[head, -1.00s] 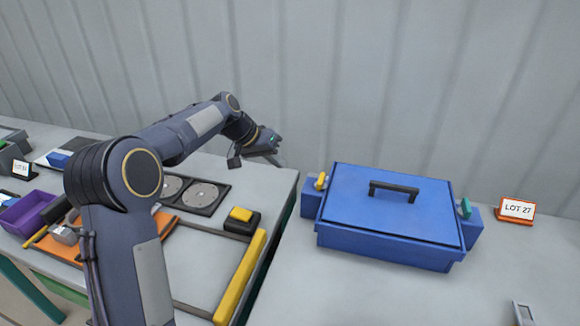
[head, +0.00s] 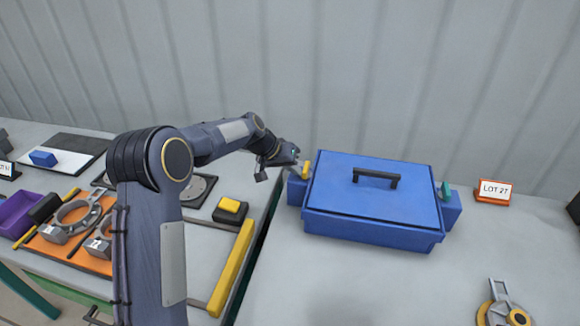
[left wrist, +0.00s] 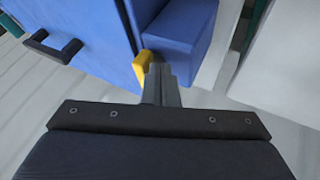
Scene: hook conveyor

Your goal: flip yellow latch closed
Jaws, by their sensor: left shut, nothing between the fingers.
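The blue box (head: 372,213) stands on the right table with its lid down and a dark handle (head: 376,177) on top. The yellow latch (head: 306,169) stands upright on the blue block at the box's left side; it also shows in the left wrist view (left wrist: 142,66). A green latch (head: 446,191) is on the right side. My left gripper (head: 297,160) is shut and empty, its fingertips right at the yellow latch. In the left wrist view the shut fingers (left wrist: 158,80) overlap the latch's edge; whether they touch cannot be told. My right gripper is not in view.
An orange "LOT 27" sign (head: 493,191) stands right of the box. A metal and yellow part (head: 502,308) lies at the front right. The left table holds a purple bin (head: 20,213), an orange tray (head: 62,252) and a yellow bar (head: 232,268). A gap separates the tables.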

